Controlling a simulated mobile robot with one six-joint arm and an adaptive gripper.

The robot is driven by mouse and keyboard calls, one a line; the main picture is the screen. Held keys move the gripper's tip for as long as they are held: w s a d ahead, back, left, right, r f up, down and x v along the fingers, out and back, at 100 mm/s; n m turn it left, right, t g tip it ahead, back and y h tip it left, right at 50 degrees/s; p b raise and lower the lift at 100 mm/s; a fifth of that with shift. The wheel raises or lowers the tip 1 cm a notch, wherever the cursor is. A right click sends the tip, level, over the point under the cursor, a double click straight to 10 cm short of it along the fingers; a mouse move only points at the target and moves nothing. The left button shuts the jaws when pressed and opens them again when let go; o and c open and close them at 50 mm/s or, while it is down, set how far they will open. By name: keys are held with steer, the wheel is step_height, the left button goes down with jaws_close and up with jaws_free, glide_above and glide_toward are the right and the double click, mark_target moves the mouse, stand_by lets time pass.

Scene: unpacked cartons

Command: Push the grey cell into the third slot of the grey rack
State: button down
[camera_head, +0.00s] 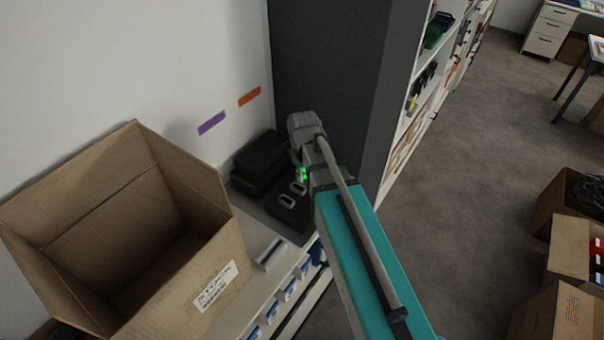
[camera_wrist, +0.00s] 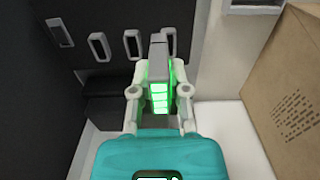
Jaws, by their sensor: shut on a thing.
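My gripper (camera_wrist: 158,88) is shut on the grey cell (camera_wrist: 158,45), which has lit green bars on the face toward the wrist camera. In the head view my gripper (camera_head: 302,170) is at the dark rack, and only the cell's green lights (camera_head: 304,175) show clearly. The dark grey rack (camera_wrist: 80,15) has several light-rimmed slots in a row. The cell's far end overlaps the rightmost visible slot rim (camera_wrist: 169,38) in the wrist view and partly hides it. I cannot tell whether the cell is in a slot or in front of it.
An open carton (camera_head: 205,275) stands close to the left of the rack. Black cases (camera_head: 258,158) are stacked behind the rack. A small grey block (camera_head: 268,253) lies on the white shelf top. A tall dark panel (camera_head: 330,70) rises behind my arm.

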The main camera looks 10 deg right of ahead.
mark_target(303, 184)
step_height(303, 184, down, 4)
steer(key=b, duration=0.3)
steer(key=shift+r+b, duration=0.1)
steer(key=shift+b, duration=0.3)
steer(key=shift+s, duration=0.1)
